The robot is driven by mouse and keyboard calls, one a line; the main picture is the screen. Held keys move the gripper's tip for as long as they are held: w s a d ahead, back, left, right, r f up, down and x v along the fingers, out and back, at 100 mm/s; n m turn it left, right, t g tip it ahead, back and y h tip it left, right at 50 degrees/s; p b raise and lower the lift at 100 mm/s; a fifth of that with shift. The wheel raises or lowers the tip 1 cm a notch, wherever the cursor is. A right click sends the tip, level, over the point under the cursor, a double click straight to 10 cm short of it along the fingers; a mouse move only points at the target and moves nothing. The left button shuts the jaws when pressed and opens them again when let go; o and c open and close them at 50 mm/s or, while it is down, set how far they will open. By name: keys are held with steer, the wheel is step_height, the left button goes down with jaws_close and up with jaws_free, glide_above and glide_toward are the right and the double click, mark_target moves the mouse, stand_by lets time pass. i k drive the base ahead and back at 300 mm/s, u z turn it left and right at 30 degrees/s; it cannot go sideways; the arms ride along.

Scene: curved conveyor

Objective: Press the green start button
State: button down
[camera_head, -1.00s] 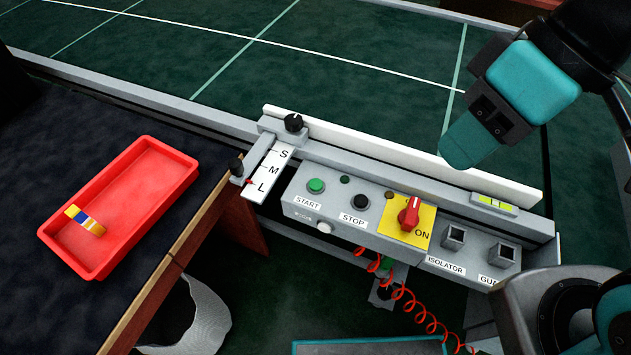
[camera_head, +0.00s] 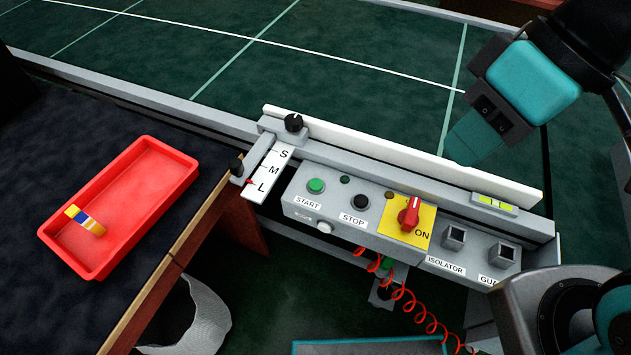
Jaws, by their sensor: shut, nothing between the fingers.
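The green start button (camera_head: 316,186) sits at the left end of a grey control box (camera_head: 330,208), above a label reading START. A black stop button (camera_head: 361,202) is to its right. My gripper (camera_head: 458,153) is at the upper right, above the belt and behind the white rail. Its teal fingers are shut and empty. It is apart from the button, well to the right of it.
A red isolator knob (camera_head: 409,214) on a yellow plate and two grey sockets stand right of the buttons. A white rail (camera_head: 400,158) runs behind the box. A size slide (camera_head: 268,170) marked S, M, L is to the left.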

mark_target(316, 184)
steer(key=k, duration=1.25)
steer(key=u, duration=0.35)
steer(key=i, duration=0.9)
steer(key=u, duration=0.05)
